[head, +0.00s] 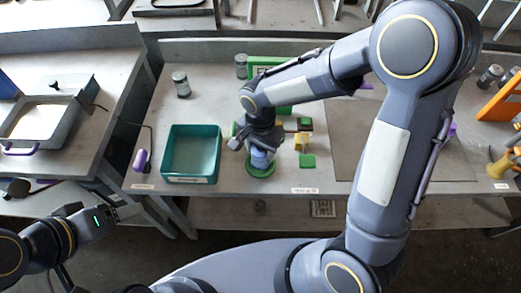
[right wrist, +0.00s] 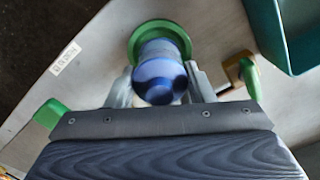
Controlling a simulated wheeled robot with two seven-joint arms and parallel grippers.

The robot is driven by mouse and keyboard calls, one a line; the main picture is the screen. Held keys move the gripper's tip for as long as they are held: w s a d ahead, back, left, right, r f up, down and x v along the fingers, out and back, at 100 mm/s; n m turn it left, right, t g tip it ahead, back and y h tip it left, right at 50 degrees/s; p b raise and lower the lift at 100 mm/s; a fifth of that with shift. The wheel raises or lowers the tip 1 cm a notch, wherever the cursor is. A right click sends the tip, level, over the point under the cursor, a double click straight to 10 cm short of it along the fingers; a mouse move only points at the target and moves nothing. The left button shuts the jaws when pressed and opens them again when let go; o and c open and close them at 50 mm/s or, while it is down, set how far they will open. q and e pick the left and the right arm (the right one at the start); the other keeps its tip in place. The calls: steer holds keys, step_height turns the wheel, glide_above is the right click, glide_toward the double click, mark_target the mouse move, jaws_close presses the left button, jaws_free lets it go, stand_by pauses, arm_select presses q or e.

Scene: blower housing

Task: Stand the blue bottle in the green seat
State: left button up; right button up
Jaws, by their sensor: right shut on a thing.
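The blue bottle (head: 260,158) is between the fingers of my right gripper (head: 259,150), which is shut on it. In the right wrist view the bottle (right wrist: 158,78) shows end-on between the two fingers. The round green seat (head: 260,172) is on the table near its front edge, directly under the bottle. The seat's green rim (right wrist: 160,27) shows around the far side of the bottle in the right wrist view. I cannot tell whether the bottle's base rests in the seat. My left gripper (head: 128,211) is away at the lower left, off the table; its jaws are too small to judge.
A teal bin (head: 190,179) stands left of the seat. A small yellow piece (head: 302,142) and a green block (head: 308,161) are close on the right. Grey jars (head: 181,85) stand behind. A grey mat (head: 345,145) lies to the right, partly hidden by my arm.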

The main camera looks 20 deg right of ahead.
steer(key=shift+f, duration=0.5)
steer(key=shift+f, duration=0.1)
steer(key=o, duration=1.1)
steer(key=shift+c, duration=0.2)
